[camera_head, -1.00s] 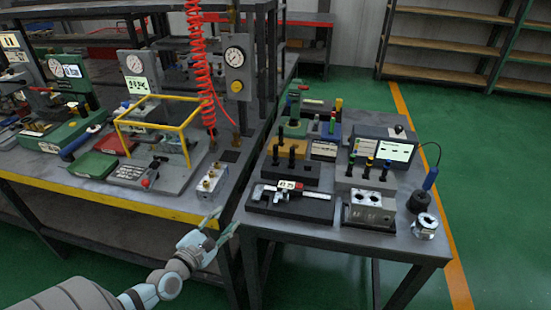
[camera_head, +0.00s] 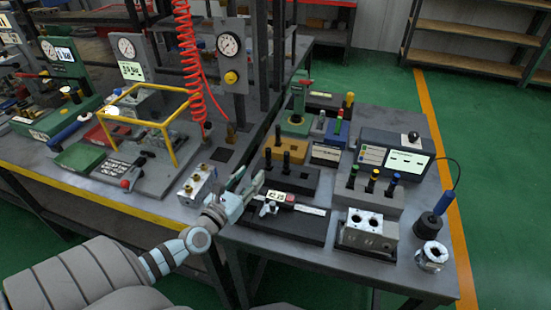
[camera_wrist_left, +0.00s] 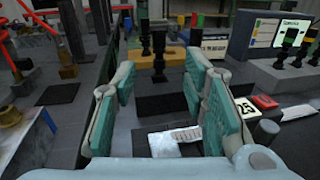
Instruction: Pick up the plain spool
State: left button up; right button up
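Two all-black spool-shaped pieces stand upright in a dark block on the right-hand table; one is the left piece (camera_head: 268,158), the other the right piece (camera_head: 286,162). I cannot tell for sure which piece is the plain spool. A black piece also shows in the left wrist view (camera_wrist_left: 158,50), ahead between the fingers. My left gripper (camera_head: 247,182) is open and empty, just in front and to the left of the dark block, near the caliper. The wrist view shows its two teal-padded fingers spread apart (camera_wrist_left: 160,78). My right gripper is not in view.
A caliper (camera_head: 290,200) lies on a dark base beside the left gripper. A metal valve block (camera_head: 366,232), a stand with colour-banded spools (camera_head: 368,196) and a display box (camera_head: 398,155) are to the right. A small valve block (camera_head: 196,186) sits left.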

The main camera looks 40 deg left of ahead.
aim_at(267, 155)
pick_arm(q)
jog(key=w, duration=0.3)
jog(key=w+a+b, duration=0.1)
jog(key=w, duration=0.3)
jog(key=w+b, duration=0.1)
jog(key=w, duration=0.3)
jog(key=shift+a+r, duration=0.15)
jog(key=shift+a, duration=0.15)
grip_shut()
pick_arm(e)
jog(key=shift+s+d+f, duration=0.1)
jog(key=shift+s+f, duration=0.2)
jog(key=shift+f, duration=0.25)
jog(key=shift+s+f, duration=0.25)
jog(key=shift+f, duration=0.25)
